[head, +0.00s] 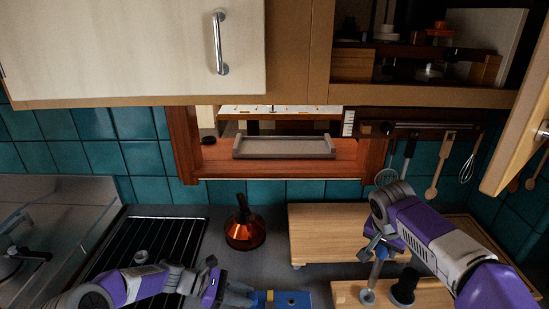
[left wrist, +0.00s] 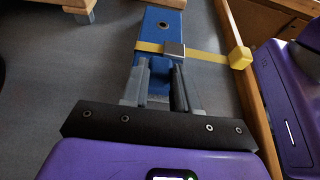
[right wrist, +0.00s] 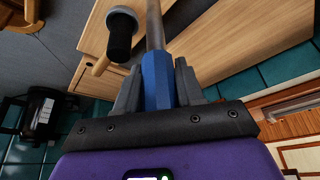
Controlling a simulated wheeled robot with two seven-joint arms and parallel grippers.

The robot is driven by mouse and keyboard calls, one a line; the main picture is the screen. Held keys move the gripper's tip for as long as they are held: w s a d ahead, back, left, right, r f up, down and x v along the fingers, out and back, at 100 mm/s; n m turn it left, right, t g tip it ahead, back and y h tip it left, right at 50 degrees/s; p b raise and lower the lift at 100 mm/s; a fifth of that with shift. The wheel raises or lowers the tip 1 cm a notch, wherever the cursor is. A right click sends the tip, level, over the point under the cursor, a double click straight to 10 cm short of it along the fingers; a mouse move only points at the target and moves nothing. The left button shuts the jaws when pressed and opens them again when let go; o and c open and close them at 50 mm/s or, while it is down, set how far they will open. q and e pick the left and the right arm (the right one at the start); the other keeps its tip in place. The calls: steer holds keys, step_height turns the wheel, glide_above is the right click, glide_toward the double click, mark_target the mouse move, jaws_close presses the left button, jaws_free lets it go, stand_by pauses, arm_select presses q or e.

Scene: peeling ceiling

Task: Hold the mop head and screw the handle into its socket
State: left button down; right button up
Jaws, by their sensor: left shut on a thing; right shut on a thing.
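The mop head appears to be a blue block with a yellow strap and a dark round socket hole in its face. It shows at the bottom of the head view (head: 292,299) and in the left wrist view (left wrist: 155,27). My left gripper (head: 246,295) is shut on its near end; fingers flank it (left wrist: 162,78). My right gripper (head: 376,246) is shut on the handle's blue part (right wrist: 157,80), with a grey metal rod (right wrist: 153,25) extending beyond. In the head view the rod points down, to the right of the mop head and apart from it. Its tip is unclear.
A wooden board (head: 340,222) lies behind my right gripper. A black cylinder (head: 403,287) stands close right of the rod. Utensils hang (head: 433,185) at the back right.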

steer(key=shift+r, duration=0.75)
steer(key=shift+a+n, duration=0.5)
steer(key=a+r+n+g+y, duration=0.1)
steer(key=a+n+y, duration=0.2)
steer(key=a+n, duration=0.8)
steer(key=s+a+r+n+g+y, duration=0.1)
steer(key=a+n+y, duration=0.3)
steer(key=a+n, duration=0.7)
steer(key=shift+s+r+n+g, duration=0.3)
steer(key=shift+n+g, duration=0.1)
steer(key=shift+n, duration=0.1)
steer(key=shift+f, duration=0.1)
steer(key=f+n+g, duration=0.1)
steer(key=n, duration=0.3)
steer(key=f+n+g+h, duration=0.1)
steer(key=f+n+g, duration=0.1)
steer(key=n, duration=0.3)
steer(key=f+n+g+h, duration=0.1)
steer(key=f+n, duration=0.1)
steer(key=n, duration=0.2)
steer(key=shift+s+d+f+n+g, duration=0.2)
steer(key=shift+s+n+g, duration=0.1)
steer(key=shift+n+g, duration=0.1)
